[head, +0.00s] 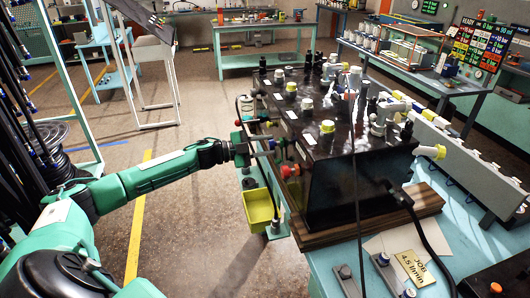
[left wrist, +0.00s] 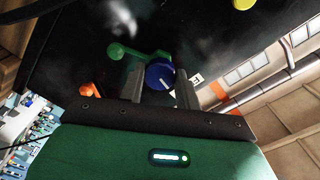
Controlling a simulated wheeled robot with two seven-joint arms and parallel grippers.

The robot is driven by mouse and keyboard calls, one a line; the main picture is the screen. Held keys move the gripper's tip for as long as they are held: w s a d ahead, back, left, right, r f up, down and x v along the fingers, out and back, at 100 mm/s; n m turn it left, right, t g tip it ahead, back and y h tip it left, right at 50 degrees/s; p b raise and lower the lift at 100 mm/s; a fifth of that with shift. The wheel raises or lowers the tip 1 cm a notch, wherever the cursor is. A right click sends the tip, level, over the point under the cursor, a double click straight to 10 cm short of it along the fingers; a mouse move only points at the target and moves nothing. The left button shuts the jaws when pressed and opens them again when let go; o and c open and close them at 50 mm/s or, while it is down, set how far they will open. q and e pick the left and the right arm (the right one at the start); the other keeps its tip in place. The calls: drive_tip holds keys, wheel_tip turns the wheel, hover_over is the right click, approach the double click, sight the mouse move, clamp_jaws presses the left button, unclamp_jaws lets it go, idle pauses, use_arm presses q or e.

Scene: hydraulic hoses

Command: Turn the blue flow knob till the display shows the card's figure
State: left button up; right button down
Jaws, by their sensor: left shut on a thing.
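The blue flow knob (left wrist: 160,76) shows in the left wrist view between the two fingers of my left gripper (left wrist: 160,88), with a pale pointer line on its face. My left gripper (head: 262,147) is shut on it at the left side of the dark hydraulic block (head: 355,180). In the head view the gripper mostly hides the knob. The yellow job card (head: 413,268) at the lower right reads "JOB 4.5 l/min". A dark board (head: 478,45) with coloured lines stands at the back right; I cannot make out a flow figure on it. My right gripper is not in view.
A green ball-ended lever (left wrist: 118,50) and an orange knob (left wrist: 88,90) sit close beside the blue knob. A yellow bin (head: 260,207) hangs below the gripper. The floor left of the block is mostly clear.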

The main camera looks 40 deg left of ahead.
use_arm(q)
drive_tip(key=m+b, duration=0.6)
drive_tip(key=m, duration=0.1)
drive_tip(key=shift+f, duration=0.1)
drive_tip(key=shift+m, duration=0.3)
idle(0.3)
drive_tip(key=o, duration=1)
drive_tip(key=shift+c, duration=0.2)
drive_tip(key=shift+s, duration=0.1)
